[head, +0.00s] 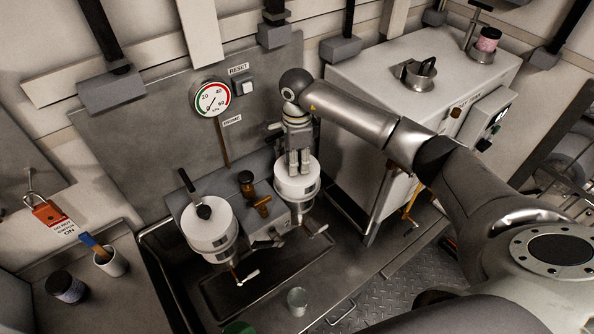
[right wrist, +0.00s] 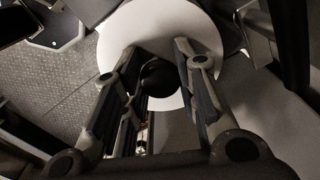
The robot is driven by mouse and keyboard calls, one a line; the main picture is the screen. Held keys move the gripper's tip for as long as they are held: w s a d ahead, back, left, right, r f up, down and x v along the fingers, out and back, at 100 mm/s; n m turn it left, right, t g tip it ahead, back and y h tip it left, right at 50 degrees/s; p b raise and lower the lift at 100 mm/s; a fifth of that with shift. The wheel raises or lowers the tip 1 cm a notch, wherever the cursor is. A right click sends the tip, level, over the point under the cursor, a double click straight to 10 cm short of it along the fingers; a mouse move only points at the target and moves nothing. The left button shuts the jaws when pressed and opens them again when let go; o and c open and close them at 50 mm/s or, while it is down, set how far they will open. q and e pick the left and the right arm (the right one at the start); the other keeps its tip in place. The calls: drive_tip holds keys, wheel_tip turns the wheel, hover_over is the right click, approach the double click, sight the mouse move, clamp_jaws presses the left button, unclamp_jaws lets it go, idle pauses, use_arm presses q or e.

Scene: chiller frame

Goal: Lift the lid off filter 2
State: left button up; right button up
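Two white round filters with flat lids stand side by side on the bench. The left filter (head: 210,240) has a black handle (head: 203,211) on its lid (head: 208,223). My right gripper (head: 293,168) points down over the lid of the right filter (head: 304,201). In the right wrist view, the white lid (right wrist: 200,25) lies below the fingers. Its dark round knob (right wrist: 160,78) sits between the fingers, which stand apart. Whether they touch it is unclear. The lid looks seated. My left gripper is not in view.
A brass valve (head: 263,206) stands between the filters. A pressure gauge (head: 212,98) hangs on the panel behind. A large grey cabinet (head: 355,95) rises close to the right. A glass (head: 297,301) stands in front, and a white cup (head: 110,262) at left.

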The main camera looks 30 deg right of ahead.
clamp_jaws()
drive_tip(key=shift+r, duration=0.15)
